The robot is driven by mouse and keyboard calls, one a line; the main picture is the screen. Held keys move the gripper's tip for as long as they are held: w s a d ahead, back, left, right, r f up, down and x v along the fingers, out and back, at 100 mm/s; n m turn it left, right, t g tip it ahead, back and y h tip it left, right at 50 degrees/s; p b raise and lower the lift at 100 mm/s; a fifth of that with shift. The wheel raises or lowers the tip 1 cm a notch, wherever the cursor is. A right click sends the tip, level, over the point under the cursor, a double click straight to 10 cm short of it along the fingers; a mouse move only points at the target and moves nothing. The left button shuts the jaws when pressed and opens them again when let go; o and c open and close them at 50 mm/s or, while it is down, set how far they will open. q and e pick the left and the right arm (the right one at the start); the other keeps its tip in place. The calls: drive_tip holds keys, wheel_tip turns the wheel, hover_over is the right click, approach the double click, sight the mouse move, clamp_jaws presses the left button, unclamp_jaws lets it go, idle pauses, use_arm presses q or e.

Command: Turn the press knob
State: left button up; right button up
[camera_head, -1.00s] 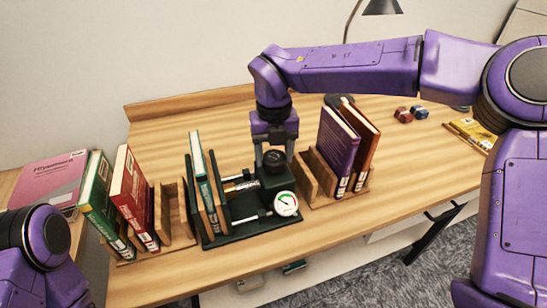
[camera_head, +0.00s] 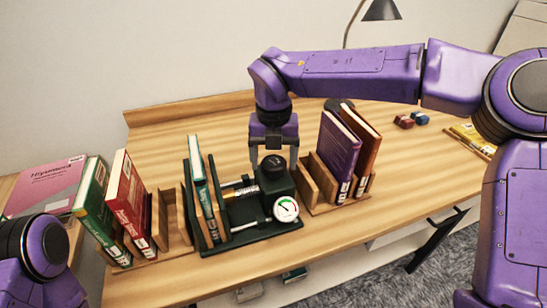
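The press is a dark green device (camera_head: 250,242) on the table, with a block at its right end. The black round press knob (camera_head: 273,162) sits on top of that block. A white dial gauge (camera_head: 286,209) faces front below it. Books stand clamped at the press's left side, the front one green-spined (camera_head: 199,185). My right gripper (camera_head: 274,168) points down over the knob, one finger on each side, with visible gaps between fingers and knob. It is open. My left gripper is out of view; only part of the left arm shows at lower left.
A wooden rack with a red book (camera_head: 127,195) and a green book stands left of the press. Another rack with purple (camera_head: 338,155) and orange books stands close on the right. A pink book lies far left. Small red and blue blocks (camera_head: 404,121) lie back right.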

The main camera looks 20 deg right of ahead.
sight(274, 161)
wheel_tip(274, 161, up, 10)
drive_tip(key=shift+r, duration=0.25)
idle(0.4)
